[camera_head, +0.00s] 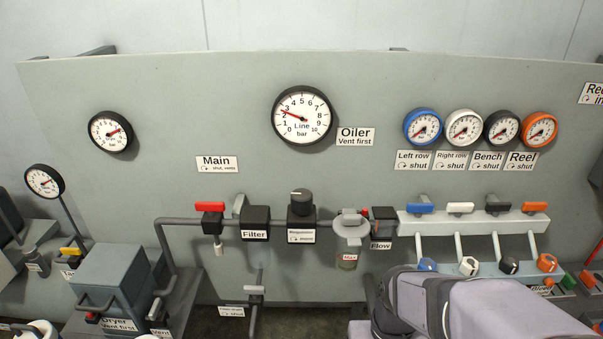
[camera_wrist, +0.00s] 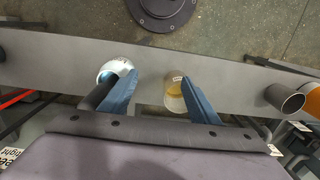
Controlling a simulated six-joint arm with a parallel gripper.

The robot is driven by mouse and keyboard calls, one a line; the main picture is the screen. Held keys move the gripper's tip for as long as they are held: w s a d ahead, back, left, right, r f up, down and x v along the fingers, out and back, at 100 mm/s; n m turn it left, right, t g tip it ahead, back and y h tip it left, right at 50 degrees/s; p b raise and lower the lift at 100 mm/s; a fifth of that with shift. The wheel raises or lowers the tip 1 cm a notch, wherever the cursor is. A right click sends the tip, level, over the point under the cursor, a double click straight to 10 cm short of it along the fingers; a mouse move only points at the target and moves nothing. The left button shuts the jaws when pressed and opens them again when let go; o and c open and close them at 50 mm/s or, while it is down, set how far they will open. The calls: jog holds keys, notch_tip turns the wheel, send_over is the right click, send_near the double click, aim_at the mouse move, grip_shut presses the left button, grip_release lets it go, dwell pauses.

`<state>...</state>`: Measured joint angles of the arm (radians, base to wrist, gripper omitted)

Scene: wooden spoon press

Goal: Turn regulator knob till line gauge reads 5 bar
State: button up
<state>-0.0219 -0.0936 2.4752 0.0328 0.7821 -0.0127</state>
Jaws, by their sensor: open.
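The Line gauge (camera_head: 301,115) is the large dial at the top middle of the panel. Its red needle points left and slightly up, at roughly 2 to 3 bar. The regulator knob (camera_head: 301,196) is a dark round knob on top of a dark block (camera_head: 301,226) below the gauge, with a small label on the block. My gripper (camera_wrist: 160,75) is open, with two blue fingers apart in the wrist view. I cannot identify the knob there. In the head view my grey arm fills the lower right and the fingertips are hidden.
Left of the regulator are the Filter block (camera_head: 255,221) and the red-handled Main valve (camera_head: 209,207). The oiler (camera_head: 350,235) stands right of it, before the Flow block (camera_head: 382,221). A coloured-handle manifold (camera_head: 473,226) lies farther right. A bowl with amber contents (camera_wrist: 174,92) shows between my fingers.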

jog(key=w+a+r+m+p, duration=0.1)
jog(key=w+a+r+p, duration=0.2)
jog(key=w+r+p, duration=0.3)
jog(key=w+a+r+p, duration=0.4)
jog(key=w+r, duration=0.2)
jog(key=r, duration=0.3)
notch_tip(320, 180, up, 15)
jog(key=m+p, duration=0.2)
jog(key=p, duration=1)
send_over(302, 195)
jog(key=shift+a, duration=0.1)
jog(key=shift+f+p, duration=1.35)
jog(key=shift+f, duration=2.4)
jog(key=c, duration=1.1)
